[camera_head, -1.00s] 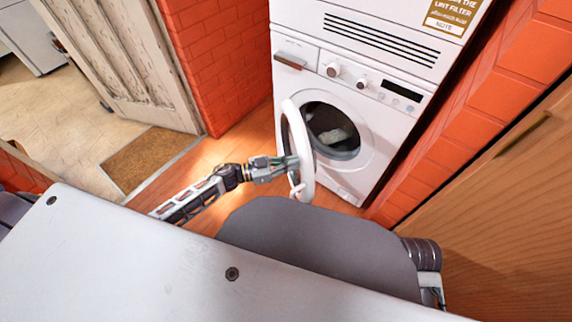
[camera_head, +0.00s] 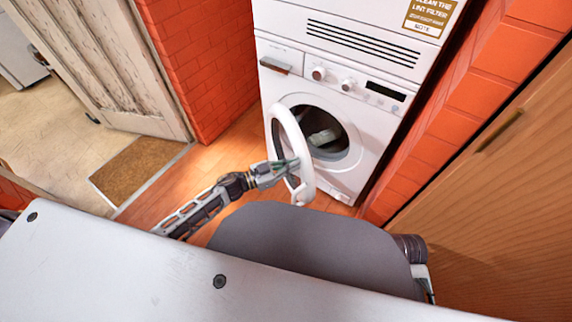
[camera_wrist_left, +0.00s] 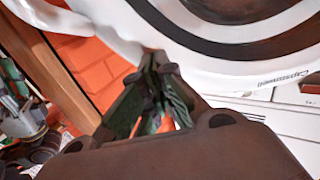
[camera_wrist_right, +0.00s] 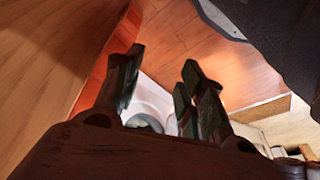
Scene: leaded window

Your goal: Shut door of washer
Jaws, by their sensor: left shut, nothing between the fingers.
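The washer (camera_head: 372,160) is a white front loader against the brick wall. Its round white door (camera_head: 297,137) stands open, angled out in front of the dark drum opening (camera_head: 325,130), where light cloth shows. My left gripper (camera_head: 293,164) is shut and empty at the door's ring, seemingly touching its inner side. In the left wrist view its fingertips (camera_wrist_left: 157,62) meet close to a large white ring with a dark band; the exact contact is unclear. My right gripper (camera_wrist_right: 163,62) is open and empty in the right wrist view, with a round white shape beyond it; the head view does not show it.
A white panelled unit (camera_head: 340,50) sits above the washer. Brick wall (camera_head: 440,150) and a wooden cabinet (camera_head: 500,210) stand close on the right. Wooden floor (camera_head: 225,160) is clear left of the washer, with a brown doormat (camera_head: 135,168) by a worn door (camera_head: 95,60).

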